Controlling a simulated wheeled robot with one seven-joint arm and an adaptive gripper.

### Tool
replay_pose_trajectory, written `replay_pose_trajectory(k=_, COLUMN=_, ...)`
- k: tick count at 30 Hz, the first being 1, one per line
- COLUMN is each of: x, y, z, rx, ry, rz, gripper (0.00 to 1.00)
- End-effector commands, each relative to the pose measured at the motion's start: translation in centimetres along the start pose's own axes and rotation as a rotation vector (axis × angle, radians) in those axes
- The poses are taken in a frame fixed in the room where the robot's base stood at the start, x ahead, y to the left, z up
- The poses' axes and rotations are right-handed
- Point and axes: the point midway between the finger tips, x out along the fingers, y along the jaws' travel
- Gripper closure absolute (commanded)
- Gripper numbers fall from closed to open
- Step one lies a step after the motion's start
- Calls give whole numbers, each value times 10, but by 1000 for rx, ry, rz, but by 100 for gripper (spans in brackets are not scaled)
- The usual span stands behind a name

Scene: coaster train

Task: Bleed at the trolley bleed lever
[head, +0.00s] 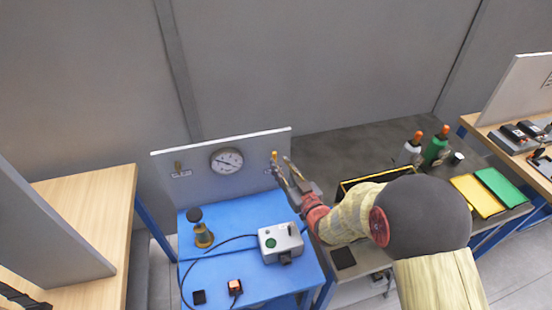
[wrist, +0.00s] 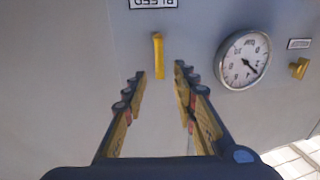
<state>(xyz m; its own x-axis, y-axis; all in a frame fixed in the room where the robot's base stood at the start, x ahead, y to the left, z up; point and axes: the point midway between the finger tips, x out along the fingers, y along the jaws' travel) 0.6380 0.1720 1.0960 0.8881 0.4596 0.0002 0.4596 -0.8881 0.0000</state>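The bleed lever is a small yellow upright bar (wrist: 158,56) on the trolley's grey back panel, under an upside-down label reading BLEED (wrist: 153,3). It also shows in the head view (head: 274,155) near the panel's top right, by my gripper's tip. My gripper (wrist: 160,72) is open, its two fingers spread to either side below the lever in the wrist view. Nothing is seen between the fingers. In the head view my gripper (head: 281,160) reaches to the panel's right end. Whether a finger touches the lever cannot be told.
A round gauge (wrist: 243,60) and a second yellow fitting (wrist: 299,68) are on the same panel. The blue trolley top (head: 240,203) carries a grey box with a green button (head: 281,242), a brass fitting (head: 203,236) and black cable. A bench with bottles (head: 436,147) stands right.

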Motion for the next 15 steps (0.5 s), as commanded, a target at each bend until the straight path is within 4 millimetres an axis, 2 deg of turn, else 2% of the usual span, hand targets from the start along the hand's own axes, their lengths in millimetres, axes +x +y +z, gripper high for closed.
replay_pose_trajectory(k=6, x=30, y=0, z=0, rx=0, ry=0, rz=0, gripper=72)
replay_pose_trajectory(k=15, x=41, y=0, z=0, rx=0, ry=0, rz=1, gripper=72)
